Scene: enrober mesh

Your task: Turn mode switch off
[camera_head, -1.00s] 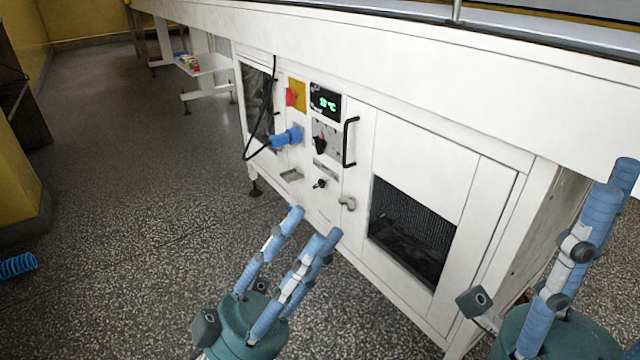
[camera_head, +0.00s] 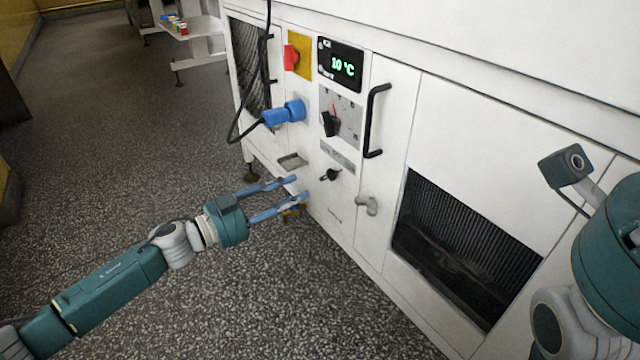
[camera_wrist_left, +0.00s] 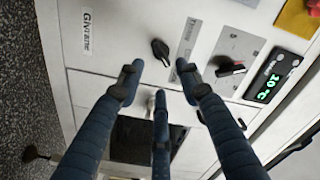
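A small black switch (camera_head: 329,174) sits on the white front panel, under a label strip; it also shows in the left wrist view (camera_wrist_left: 160,50). A larger black knob with a red mark (camera_head: 330,122) sits above it on a dial plate, and in the left wrist view (camera_wrist_left: 230,68) it is to the right. I cannot read which one is the mode switch. My left gripper (camera_head: 300,188) is open and empty, its blue fingers pointing at the panel just left of and below the small switch. In the left wrist view its fingers (camera_wrist_left: 160,88) are spread apart below the small switch.
A red switch on yellow (camera_head: 291,57), a blue plug with a black cable (camera_head: 287,113), a green-digit display (camera_head: 341,64), a black handle (camera_head: 376,120) and a grey latch (camera_head: 367,205) stick out nearby. A dark vent (camera_head: 460,245) is lower right. The speckled floor is clear.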

